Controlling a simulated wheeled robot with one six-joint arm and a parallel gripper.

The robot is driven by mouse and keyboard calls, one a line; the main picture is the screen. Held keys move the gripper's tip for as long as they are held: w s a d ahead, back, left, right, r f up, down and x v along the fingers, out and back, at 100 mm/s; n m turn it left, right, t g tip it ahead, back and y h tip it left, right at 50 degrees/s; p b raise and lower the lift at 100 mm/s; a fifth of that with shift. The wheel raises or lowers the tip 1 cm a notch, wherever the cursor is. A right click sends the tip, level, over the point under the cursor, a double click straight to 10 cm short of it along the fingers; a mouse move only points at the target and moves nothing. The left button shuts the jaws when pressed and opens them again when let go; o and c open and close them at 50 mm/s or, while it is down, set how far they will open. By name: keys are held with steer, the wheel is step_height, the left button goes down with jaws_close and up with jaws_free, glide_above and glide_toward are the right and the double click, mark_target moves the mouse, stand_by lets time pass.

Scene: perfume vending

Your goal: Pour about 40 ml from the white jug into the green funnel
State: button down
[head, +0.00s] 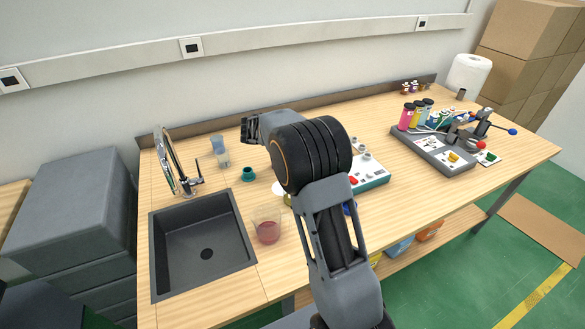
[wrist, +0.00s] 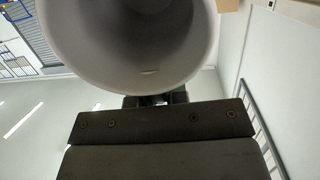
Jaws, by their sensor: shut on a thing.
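The white jug (wrist: 130,45) fills the upper part of the wrist view, its round end facing the camera and cut off by the top edge. My gripper (wrist: 155,99) is shut on it, with the dark gripper body below; the fingertips are mostly hidden behind that body. In the head view I cannot make out the jug, and my own wrist covers the area around it. The green funnel (head: 248,174) stands on the table right of the tap, left of my arm and apart from it. How full the jug is does not show.
A beaker of red liquid (head: 267,230) stands beside the sink (head: 203,245). A clear vessel (head: 222,155) is behind the funnel, near the tap (head: 180,170). A teal-and-white device (head: 371,176) lies right of my arm. A grey tray (head: 436,151) with coloured bottles is farther right.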

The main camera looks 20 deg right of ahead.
steer(key=shift+d+r+y+p, duration=0.25)
steer(key=shift+y+p, duration=0.05)
steer(key=shift+p, duration=0.7)
steer(key=shift+s+d+f+y+b, duration=0.1)
steer(key=shift+d+f+y+b, duration=0.15)
steer(key=shift+f+b, duration=0.2)
steer(key=shift+d+f+y+b, duration=0.2)
steer(key=shift+f+y+b, duration=0.05)
steer(key=shift+f+b, duration=0.2)
steer(key=shift+d+f+y+b, duration=0.2)
steer(key=shift+f+y+b, duration=0.05)
steer(key=shift+y+b, duration=0.2)
steer(key=shift+s+d+r+t+y, duration=0.1)
steer(key=shift+d+r+t+y, duration=0.35)
steer(key=shift+y, duration=0.4)
steer(key=shift+d+r+y, duration=0.1)
steer(key=shift+d+y, duration=0.3)
steer(key=shift+y, duration=0.4)
steer(key=shift+d+y, duration=0.25)
steer(key=shift+y, duration=0.25)
steer(key=shift+s+d, duration=0.1)
